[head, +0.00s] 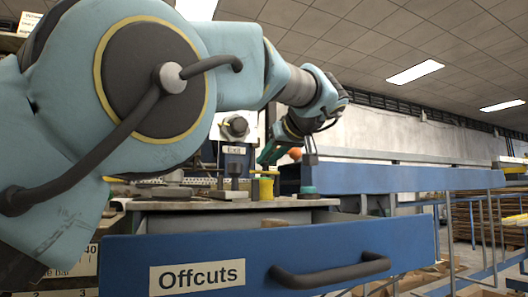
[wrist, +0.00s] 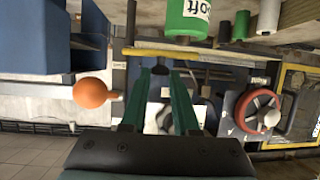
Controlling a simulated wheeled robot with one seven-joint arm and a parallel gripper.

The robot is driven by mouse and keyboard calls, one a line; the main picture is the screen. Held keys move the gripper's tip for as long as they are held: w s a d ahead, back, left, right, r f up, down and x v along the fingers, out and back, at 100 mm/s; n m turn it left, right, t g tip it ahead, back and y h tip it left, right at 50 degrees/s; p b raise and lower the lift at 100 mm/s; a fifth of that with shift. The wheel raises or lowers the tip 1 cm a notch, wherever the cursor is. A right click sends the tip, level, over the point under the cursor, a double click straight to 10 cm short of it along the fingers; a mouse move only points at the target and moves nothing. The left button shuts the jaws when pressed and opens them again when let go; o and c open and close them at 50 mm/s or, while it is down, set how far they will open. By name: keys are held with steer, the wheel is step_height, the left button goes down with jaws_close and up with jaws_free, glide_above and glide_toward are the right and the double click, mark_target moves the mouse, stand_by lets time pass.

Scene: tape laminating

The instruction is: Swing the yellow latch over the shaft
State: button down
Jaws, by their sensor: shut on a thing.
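In the wrist view, a long yellow bar (wrist: 215,57), which looks like the latch, runs across just beyond my fingertips. My gripper (wrist: 163,74) has its two teal fingers on either side of a small dark piece (wrist: 160,70) beside this bar, and is shut on it. I cannot tell whether the dark piece is the latch's knob. In the head view, my gripper (head: 264,158) points down above the bench, near a small yellow part (head: 264,187). The shaft cannot be made out clearly.
An orange ball knob (wrist: 90,93) stands left of my fingers, and a red ring-shaped wheel (wrist: 257,112) is on the right. Green and white spools (wrist: 241,24) are at upper right. A blue "Offcuts" drawer (head: 410,243) stands at the bench front; blue rails (head: 415,179) extend right.

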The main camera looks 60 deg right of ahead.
steer(key=n+y+p, duration=0.1)
steer(key=p, duration=0.1)
steer(key=s+n+t+y+p, duration=0.1)
steer(key=p, duration=0.1)
steer(key=n+y+p, duration=0.1)
steer(key=y+p, duration=0.1)
steer(key=p, duration=0.1)
steer(key=shift+s+d+r+n, duration=0.1)
steer(key=shift+s+d+n, duration=0.2)
steer(key=shift+s+d, duration=0.05)
steer(key=c, duration=0.7)
jaws_free()
steer(key=shift+f+b, duration=0.2)
steer(key=shift+b, duration=0.2)
